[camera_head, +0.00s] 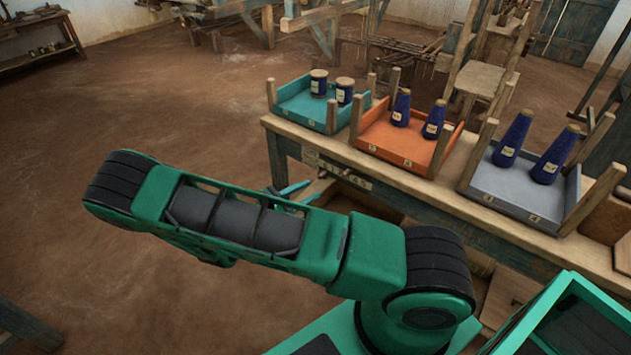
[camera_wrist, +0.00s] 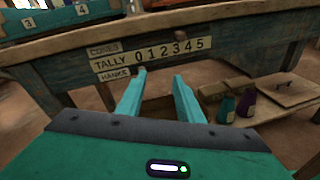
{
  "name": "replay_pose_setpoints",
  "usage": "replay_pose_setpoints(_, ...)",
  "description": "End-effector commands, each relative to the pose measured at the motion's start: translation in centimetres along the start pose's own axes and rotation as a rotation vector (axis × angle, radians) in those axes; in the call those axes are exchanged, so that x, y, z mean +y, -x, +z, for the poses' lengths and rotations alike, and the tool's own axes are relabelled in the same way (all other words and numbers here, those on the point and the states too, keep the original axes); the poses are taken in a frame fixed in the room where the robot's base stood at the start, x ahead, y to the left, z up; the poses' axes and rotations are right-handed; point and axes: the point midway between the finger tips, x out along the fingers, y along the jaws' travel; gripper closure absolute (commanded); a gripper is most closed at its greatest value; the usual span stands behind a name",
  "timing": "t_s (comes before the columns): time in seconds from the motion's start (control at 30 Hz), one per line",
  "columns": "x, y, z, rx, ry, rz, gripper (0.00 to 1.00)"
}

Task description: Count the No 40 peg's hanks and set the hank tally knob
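The tally board (camera_wrist: 170,52) is on the front of the bench, with rows marked CONES, TALLY and HANKS and the figures 0 to 5. A small dark knob (camera_wrist: 181,37) sits above the figures, on the CONES side. Another small dark knob (camera_wrist: 141,70) shows below them on the HANKS side, at my left fingertip; I cannot tell whether they touch. My gripper (camera_wrist: 160,76) is open, its two teal fingers apart and pointing at the board, with nothing seen between them. The fingers (camera_head: 291,193) also show beside the bench in the head view. No peg or hanks can be made out.
Below, a shelf (camera_wrist: 265,108) holds a purple and a teal cone.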

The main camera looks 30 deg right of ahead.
Motion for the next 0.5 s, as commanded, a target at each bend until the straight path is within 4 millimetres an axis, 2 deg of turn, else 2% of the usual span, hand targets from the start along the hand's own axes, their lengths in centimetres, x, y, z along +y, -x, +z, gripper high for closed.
replay_pose_setpoints(0.1,0.5,0.9,-1.8,-0.045,0.079,0.102,0.67)
replay_pose_setpoints(0.2,0.8,1.4,-2.6,-0.072,0.124,0.156,0.67)
replay_pose_setpoints(0.37,1.1,1.6,-3.3,-0.09,0.155,0.195,0.67)
replay_pose_setpoints(0.5,1.3,0.5,-3.2,-0.092,0.157,0.196,0.67)
